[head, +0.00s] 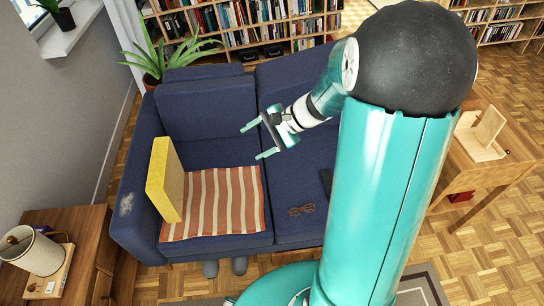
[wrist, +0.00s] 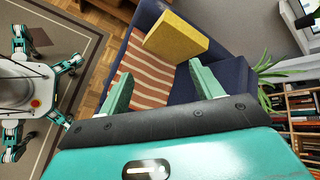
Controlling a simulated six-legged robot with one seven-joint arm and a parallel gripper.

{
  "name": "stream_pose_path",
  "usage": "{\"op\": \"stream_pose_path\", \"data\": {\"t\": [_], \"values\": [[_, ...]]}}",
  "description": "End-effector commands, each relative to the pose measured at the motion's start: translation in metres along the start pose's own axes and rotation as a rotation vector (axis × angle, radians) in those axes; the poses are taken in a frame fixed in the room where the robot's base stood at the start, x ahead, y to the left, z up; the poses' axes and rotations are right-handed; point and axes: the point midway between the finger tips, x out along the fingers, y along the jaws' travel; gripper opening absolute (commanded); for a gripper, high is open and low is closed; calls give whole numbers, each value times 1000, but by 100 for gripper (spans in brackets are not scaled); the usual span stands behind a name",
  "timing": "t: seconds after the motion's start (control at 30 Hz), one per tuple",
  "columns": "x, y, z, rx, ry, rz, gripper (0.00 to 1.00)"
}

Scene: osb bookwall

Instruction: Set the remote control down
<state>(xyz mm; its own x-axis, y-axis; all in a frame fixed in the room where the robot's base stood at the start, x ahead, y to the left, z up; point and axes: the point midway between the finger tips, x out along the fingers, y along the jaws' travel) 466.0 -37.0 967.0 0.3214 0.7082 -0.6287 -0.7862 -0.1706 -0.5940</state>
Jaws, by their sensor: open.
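My gripper (head: 250,142) is open and empty, held above the blue sofa (head: 200,112). In the wrist view its two green fingers (wrist: 160,72) stand wide apart with nothing between them. A dark, narrow object that looks like the remote control (head: 326,181) lies on the sofa's right seat. It is apart from my gripper, to its lower right in the head view, and my arm's column partly hides that area. I do not make out the remote control in the wrist view.
A striped blanket (head: 222,200) and an upright yellow cushion (head: 164,180) are on the left seat. Glasses (head: 301,210) lie on the right seat. A side table (head: 88,225) with a lamp (head: 32,250) stands left, a wooden table (head: 475,180) right. Bookshelves (head: 270,50) stand behind.

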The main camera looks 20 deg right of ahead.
Motion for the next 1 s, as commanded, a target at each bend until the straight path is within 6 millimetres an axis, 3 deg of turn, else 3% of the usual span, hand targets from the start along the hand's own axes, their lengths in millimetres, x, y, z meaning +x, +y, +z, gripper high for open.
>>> {"op": "stream_pose_path", "data": {"t": [0.03, 0.2, 0.5, 0.73, 1.0], "values": [[-5, -2, 23, -85, 14, 51, 65], [-21, 6, 79, -346, 79, 221, 65], [-63, 31, 150, -804, 257, 468, 65], [-102, 45, 182, -1123, 438, 601, 65], [-120, 50, 191, -1264, 538, 655, 65]]}}
